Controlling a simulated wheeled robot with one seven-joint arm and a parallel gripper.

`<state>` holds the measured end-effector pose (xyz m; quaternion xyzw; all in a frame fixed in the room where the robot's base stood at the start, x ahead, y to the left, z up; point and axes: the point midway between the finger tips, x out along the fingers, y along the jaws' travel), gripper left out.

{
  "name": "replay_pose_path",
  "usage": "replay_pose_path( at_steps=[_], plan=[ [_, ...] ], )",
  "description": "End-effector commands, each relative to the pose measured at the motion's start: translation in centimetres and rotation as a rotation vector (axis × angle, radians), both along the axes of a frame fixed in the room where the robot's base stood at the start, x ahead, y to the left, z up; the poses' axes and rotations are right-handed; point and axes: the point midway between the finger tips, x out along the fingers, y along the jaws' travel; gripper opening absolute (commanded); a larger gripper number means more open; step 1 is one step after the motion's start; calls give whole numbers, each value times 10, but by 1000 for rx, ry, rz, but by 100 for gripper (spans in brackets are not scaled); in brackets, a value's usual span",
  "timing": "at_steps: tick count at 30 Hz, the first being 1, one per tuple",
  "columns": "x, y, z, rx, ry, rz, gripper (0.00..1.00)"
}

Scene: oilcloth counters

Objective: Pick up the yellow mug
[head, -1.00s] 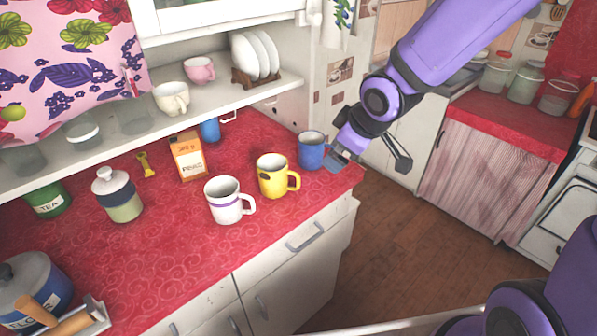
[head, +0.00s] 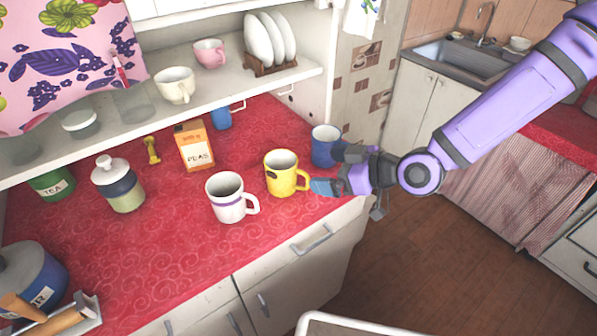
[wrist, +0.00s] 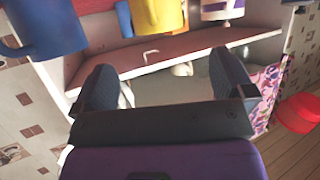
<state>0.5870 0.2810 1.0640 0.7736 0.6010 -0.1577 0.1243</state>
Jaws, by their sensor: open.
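The yellow mug (head: 281,175) stands upright on the red counter, its handle to the right. It also shows at the top of the wrist view (wrist: 155,14), upside down and partly cut off. My gripper (head: 331,170) is open and empty at the counter's right end, just right of the yellow mug. One finger is close to the mug's handle; I cannot tell whether they touch. The other finger is near the blue mug (head: 326,146). In the wrist view my gripper (wrist: 165,85) shows its two fingers wide apart with nothing between them.
A white mug (head: 228,200) stands left of the yellow mug. Behind are an orange peas box (head: 195,148) and another blue mug (head: 221,118). A shelf (head: 140,115) runs above the back of the counter. The counter's front is clear.

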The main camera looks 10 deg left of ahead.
Motion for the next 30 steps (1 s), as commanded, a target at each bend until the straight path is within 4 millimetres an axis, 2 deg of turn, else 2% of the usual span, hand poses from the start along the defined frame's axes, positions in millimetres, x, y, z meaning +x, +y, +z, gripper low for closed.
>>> replay_pose_path(
  at_steps=[12,20,30],
  plan=[
    [10,43,-15,15,1,3,100],
    [14,58,-20,13,0,2,100],
    [28,97,-29,14,1,3,100]
  ],
)
